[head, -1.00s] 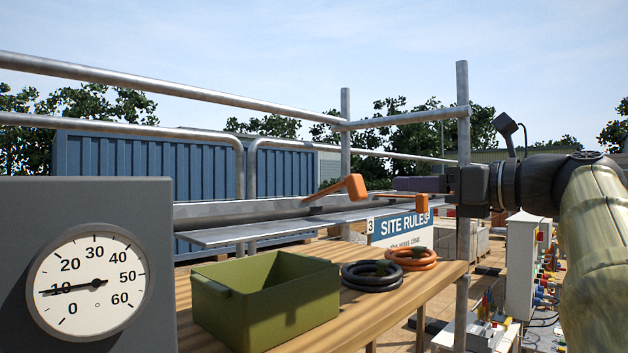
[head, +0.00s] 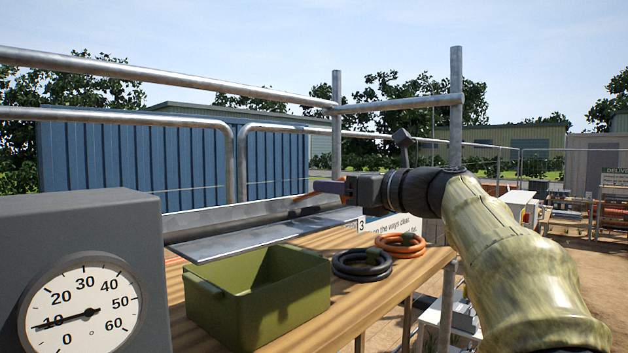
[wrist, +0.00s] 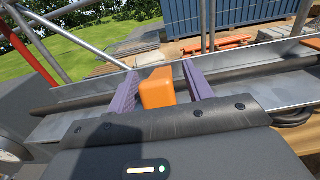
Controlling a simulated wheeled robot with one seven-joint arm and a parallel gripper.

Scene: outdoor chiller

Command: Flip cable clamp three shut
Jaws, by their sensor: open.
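My gripper (head: 328,187) is over the metal cable tray (head: 215,243), with its purple fingers pointing left in the head view. In the wrist view the fingers (wrist: 160,85) are open, and an orange clamp lever end (wrist: 158,89) shows between them. Gaps show on both sides of this block, wider on the right. In the head view only a thin orange part of the lever (head: 306,197) shows beside the fingers; my wrist hides the rest. A tag with the number 3 (head: 361,226) is just below my wrist. A dark cable (wrist: 70,104) runs along the tray.
The green bin (head: 262,300), black cable coil (head: 362,265) and orange coil (head: 399,244) sit on the wooden bench below. The grey gauge box (head: 80,250) stands at left. Scaffold rails (head: 180,80) run behind the tray. Another orange piece (wrist: 312,43) shows at the wrist view's right edge.

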